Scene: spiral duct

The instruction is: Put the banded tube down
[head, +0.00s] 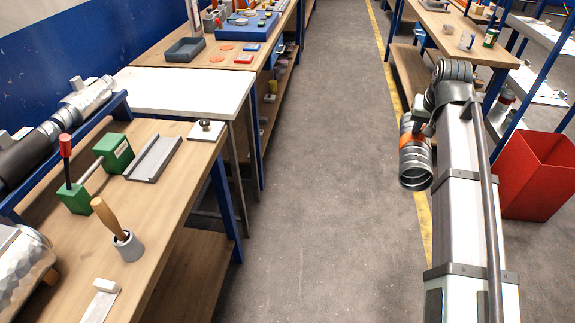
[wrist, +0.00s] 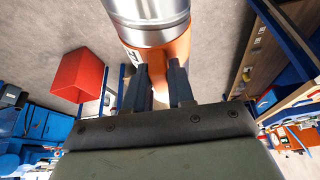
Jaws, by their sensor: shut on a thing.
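The banded tube (head: 414,172) is a silvery ribbed metal duct piece with an orange band. It hangs at the end of my arm, above the aisle floor, with its open end facing down in the head view. In the wrist view the tube (wrist: 150,18) lies across the top. My gripper (wrist: 158,80) is shut on the tube at its orange band (wrist: 175,52), which has dark lettering. In the head view my gripper (head: 424,130) is mostly hidden behind the tube and the arm.
A red bin (head: 540,175) stands right of my arm. The grey aisle floor (head: 320,150) is clear.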

